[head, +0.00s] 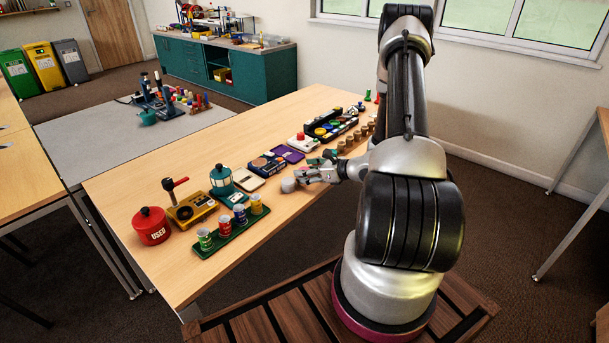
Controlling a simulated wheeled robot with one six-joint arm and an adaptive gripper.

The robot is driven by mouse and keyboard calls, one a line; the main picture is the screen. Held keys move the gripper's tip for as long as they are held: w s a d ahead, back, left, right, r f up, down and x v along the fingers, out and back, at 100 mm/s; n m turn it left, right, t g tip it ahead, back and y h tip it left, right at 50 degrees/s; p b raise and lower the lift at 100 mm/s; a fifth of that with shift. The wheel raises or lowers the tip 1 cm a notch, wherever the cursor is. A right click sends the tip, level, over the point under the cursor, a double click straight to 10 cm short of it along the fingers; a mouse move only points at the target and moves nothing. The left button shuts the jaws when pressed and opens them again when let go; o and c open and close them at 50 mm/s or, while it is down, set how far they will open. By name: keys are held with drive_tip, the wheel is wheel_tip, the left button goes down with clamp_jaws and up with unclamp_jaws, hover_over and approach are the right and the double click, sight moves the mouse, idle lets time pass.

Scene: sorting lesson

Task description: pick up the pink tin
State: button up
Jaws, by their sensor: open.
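Several small tins stand in a row on a dark green tray (237,234) near the table's front left. The second from the left is a pinkish-red tin (225,227), the closest match to the pink tin. It stands upright between a green tin (205,239) and a blue tin (240,214). A yellow tin (256,205) stands at the right end. My gripper (301,178) is open over the middle of the table, to the right of and beyond the tray, apart from the tins. A grey round thing (288,185) is right beside its fingertips; whether they touch it I cannot tell.
Behind my gripper lie a blue box (267,165) and a purple item (289,154). The table's front left corner is bare.

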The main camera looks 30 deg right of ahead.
drive_tip(key=c, duration=1.1)
